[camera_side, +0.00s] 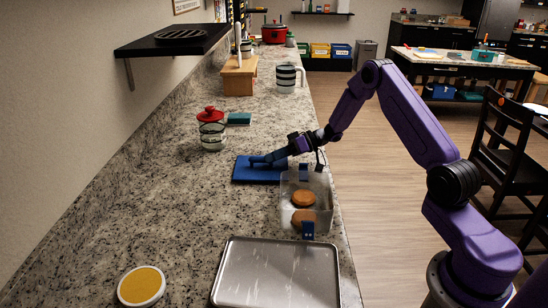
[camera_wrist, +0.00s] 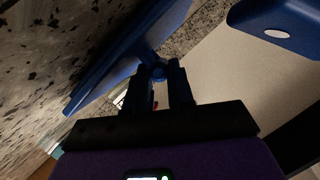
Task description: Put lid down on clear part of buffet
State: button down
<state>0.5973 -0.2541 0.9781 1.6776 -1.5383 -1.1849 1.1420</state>
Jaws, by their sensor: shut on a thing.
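The lid (camera_side: 258,172) is a flat blue rectangle at the middle of the granite counter, just left of the clear box. It lies level, on or very close to the counter; any small gap cannot be told. My gripper (camera_side: 268,160) reaches in from the right and is shut on it. In the wrist view the lid (camera_wrist: 112,58) spreads out beyond my gripper (camera_wrist: 159,82), whose fingers close on a blue knob-like part of it. The clear box (camera_side: 292,184) stands open at the counter's right edge, with orange-brown round pieces inside and blue clips at its ends.
A metal tray (camera_side: 278,272) lies at the front, with a yellow disc (camera_side: 141,286) to its left. A glass jar with a red lid (camera_side: 211,130) and a teal sponge (camera_side: 238,119) stand behind. A striped mug (camera_side: 286,80) is farther back. Counter left of the lid is clear.

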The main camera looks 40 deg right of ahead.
jog(key=shift+f, duration=0.1)
jog(key=c, duration=1)
grip_release()
jog(key=shift+f, duration=0.1)
